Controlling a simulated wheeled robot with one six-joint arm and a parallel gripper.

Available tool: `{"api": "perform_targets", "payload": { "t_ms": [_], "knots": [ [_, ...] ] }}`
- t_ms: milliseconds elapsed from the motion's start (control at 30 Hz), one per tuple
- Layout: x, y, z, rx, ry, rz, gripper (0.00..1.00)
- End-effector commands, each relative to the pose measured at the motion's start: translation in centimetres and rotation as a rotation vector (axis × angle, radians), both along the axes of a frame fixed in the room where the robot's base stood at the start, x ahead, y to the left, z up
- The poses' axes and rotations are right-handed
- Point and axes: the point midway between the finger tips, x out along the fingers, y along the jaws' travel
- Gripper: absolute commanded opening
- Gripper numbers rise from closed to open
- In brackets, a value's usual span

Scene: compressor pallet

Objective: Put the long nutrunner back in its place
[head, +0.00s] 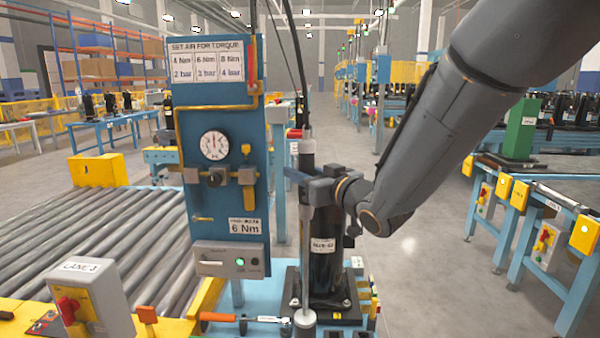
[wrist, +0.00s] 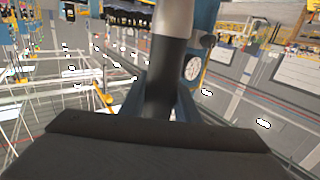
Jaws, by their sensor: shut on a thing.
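The long nutrunner (head: 307,155) stands upright in the head view, with a dark upper body and a thin grey shaft running down from it. A black hose or cable rises from its top. My gripper (head: 306,190) is shut around its body from the right. In the wrist view, the nutrunner (wrist: 168,70) shows as a dark cylinder with a silver section, between the blue fingers of my gripper (wrist: 165,108). A grey cylindrical end (head: 305,320) shows at the bottom of the shaft. I cannot tell whether it touches anything. No holder for the nutrunner is clearly seen.
A black compressor (head: 326,265) stands on a dark base close behind the shaft. A blue torque panel (head: 225,120) with a gauge and a "6 Nm" label stands to the left. An orange-handled tool (head: 218,317) lies in front. A roller conveyor (head: 110,240) fills the left.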

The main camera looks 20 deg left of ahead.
Motion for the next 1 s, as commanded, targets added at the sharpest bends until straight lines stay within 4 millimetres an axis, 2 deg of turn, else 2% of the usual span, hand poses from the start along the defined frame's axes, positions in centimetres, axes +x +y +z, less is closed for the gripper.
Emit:
{"api": "perform_targets", "payload": {
  "t_ms": [33, 67, 167, 533, 1000],
  "knots": [
    [0.0, 0.0, 0.2, 0.004, -0.005, 0.000, 0.00],
    [0.0, 0.0, 0.2, 0.004, -0.005, 0.000, 0.32],
    [0.0, 0.0, 0.2, 0.003, -0.004, 0.000, 0.49],
    [-0.3, -0.4, -0.2, -0.002, 0.001, -0.001, 0.51],
    [-4.3, -5.5, 0.2, 0.002, -0.003, -0.002, 0.51]
  ]
}}
